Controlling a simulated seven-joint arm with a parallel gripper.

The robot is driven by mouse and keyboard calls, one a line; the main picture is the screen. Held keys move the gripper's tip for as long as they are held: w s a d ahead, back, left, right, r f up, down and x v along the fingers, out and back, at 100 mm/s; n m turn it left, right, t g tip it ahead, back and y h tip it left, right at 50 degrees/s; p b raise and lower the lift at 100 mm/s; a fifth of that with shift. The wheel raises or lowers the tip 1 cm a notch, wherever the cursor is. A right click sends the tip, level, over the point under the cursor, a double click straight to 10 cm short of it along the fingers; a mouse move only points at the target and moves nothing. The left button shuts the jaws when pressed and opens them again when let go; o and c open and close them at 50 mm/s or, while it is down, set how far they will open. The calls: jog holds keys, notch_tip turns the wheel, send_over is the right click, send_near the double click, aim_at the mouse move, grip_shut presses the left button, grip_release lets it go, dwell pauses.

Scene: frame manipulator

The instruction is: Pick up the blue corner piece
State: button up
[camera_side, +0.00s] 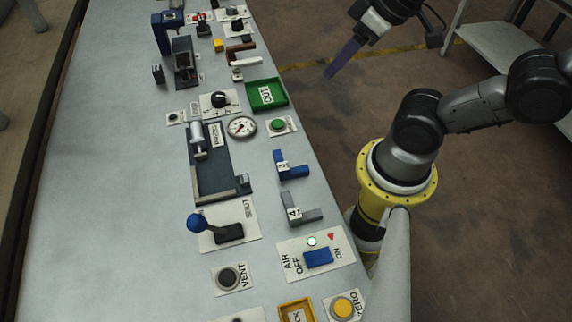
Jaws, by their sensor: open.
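The blue corner piece (290,170) is an L shape with a white label. It lies flat on the grey table near its right edge. A grey corner piece (301,210) of similar shape lies just below it in the picture. My gripper (329,74) is up and to the right of the blue piece, out past the table's right edge and well apart from it. Its long purple finger points down and left; the fingers overlap in this view. It is open with nothing visible in it.
A green OUT tray (267,94), a round gauge (242,128) and a green button (277,125) sit above the blue piece. A clamp fixture (216,170) and blue-knobbed lever (213,228) stand left. A blue AIR switch (318,258) lies below the grey piece.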

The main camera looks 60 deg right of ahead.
jog(key=o, duration=0.8)
jog(key=m+g, duration=0.6)
jog(key=m, duration=0.3)
send_over(293, 170)
notch_tip(293, 170, down, 12)
notch_tip(293, 170, down, 8)
jog(key=shift+d+r, duration=0.15)
jog(key=shift+r, duration=0.1)
jog(key=shift+f, duration=2.8)
